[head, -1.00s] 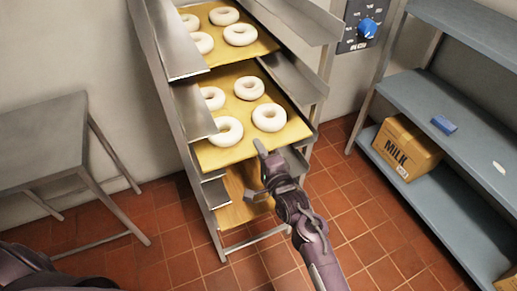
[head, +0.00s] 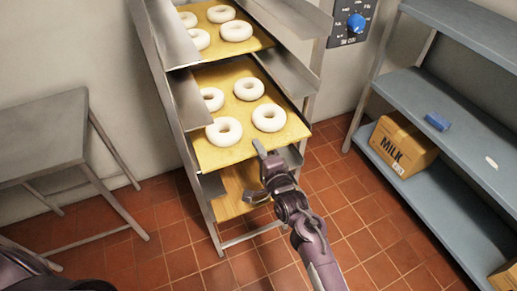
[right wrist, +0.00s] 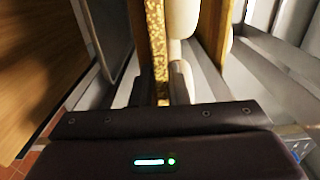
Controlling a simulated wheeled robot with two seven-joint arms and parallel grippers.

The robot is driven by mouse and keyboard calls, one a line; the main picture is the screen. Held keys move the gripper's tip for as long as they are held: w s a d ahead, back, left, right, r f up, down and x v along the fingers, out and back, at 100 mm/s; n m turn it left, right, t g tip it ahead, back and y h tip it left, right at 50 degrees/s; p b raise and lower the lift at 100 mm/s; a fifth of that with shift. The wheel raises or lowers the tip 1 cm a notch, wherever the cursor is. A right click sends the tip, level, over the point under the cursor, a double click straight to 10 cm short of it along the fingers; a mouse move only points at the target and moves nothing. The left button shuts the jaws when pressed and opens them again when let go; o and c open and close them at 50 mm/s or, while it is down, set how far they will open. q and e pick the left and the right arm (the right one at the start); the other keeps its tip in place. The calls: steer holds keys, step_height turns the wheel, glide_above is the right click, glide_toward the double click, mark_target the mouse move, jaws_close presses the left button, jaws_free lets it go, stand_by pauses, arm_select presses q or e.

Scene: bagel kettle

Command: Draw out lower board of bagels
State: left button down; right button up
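The lower board (head: 214,158) holds several pale ring bagels (head: 224,131) and sits in the metal rack under the upper board (head: 262,42), which also carries bagels. My right gripper (head: 256,172) is open at the lower board's front edge. One finger shows at the edge and the other below it; whether either touches the board cannot be told. In the right wrist view the lower board (right wrist: 157,50) appears edge-on, with bagels (right wrist: 183,22) on its right. My left gripper is out of view; only part of that arm shows at the lower left.
A bare wooden surface (head: 228,204) sits lower in the rack (head: 172,120). A grey table (head: 40,140) stands at left. Blue-grey shelves (head: 440,185) with a milk carton box (head: 400,146) stand at right. The tiled floor (head: 345,205) between rack and shelves is clear.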

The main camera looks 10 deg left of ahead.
steer(key=o, duration=0.5)
steer(key=shift+w+a, duration=0.15)
steer(key=shift+a, duration=0.05)
steer(key=shift+c, duration=0.2)
steer(key=shift+o, duration=0.3)
steer(key=shift+r, duration=0.15)
steer(key=shift+r, duration=0.1)
steer(key=shift+s+d+p, duration=0.4)
steer(key=shift+s+p, duration=0.15)
steer(key=shift+p, duration=0.2)
steer(key=p+v, duration=0.3)
steer(key=v, duration=0.2)
steer(key=shift+s+d+p, duration=0.25)
steer(key=shift+d+p, duration=0.05)
steer(key=shift+p, duration=0.1)
